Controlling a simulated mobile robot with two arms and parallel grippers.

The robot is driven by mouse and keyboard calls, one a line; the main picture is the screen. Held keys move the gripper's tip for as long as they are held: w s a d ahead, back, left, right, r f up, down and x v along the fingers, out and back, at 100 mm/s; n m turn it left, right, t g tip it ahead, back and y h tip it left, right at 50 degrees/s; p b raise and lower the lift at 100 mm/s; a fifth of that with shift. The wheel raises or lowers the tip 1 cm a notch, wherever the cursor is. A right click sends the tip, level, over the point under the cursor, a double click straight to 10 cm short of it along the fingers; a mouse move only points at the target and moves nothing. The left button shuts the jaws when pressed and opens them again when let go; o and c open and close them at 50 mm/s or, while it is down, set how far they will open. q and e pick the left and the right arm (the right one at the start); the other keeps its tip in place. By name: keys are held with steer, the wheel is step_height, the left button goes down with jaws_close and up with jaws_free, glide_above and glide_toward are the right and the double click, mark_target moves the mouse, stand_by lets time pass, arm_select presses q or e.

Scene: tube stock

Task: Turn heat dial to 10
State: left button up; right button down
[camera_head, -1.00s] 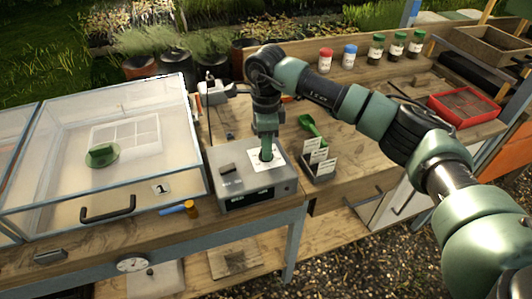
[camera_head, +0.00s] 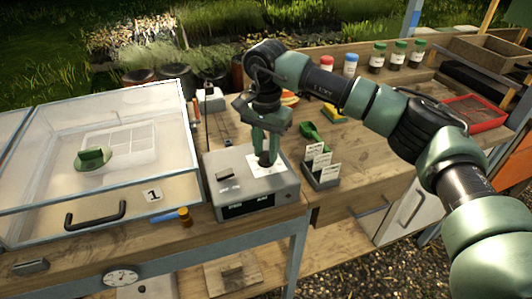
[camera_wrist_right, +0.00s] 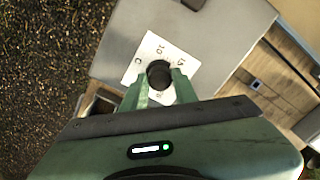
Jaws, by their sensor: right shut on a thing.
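The heat dial is a dark round knob on a white number card (camera_head: 254,172) on top of the grey heater box (camera_head: 225,197). The right wrist view shows the dial (camera_wrist_right: 159,73) with numbers around it on the card (camera_wrist_right: 137,66); its pointer cannot be made out. My right gripper (camera_head: 266,162) points down from above the box, with its fingertips at the dial. In the right wrist view the green fingers (camera_wrist_right: 158,90) are shut on the dial, one on each side. My left gripper is not in view.
A clear lidded propagator box (camera_head: 90,150) with a dark handle stands to the left. Several capped jars (camera_head: 377,57) and a red tray (camera_head: 475,112) are behind.

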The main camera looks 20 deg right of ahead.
mark_target(266, 154)
steer(key=n+b, duration=0.1)
steer(key=n, duration=0.3)
steer(key=shift+n, duration=0.3)
steer(key=n, duration=0.5)
steer(key=shift+r, duration=0.1)
steer(key=shift+n, duration=0.3)
steer(key=c, duration=1.1)
jaws_free()
step_height(266, 154, up, 8)
steer(key=shift+f+b, duration=0.15)
steer(key=shift+b, duration=0.4)
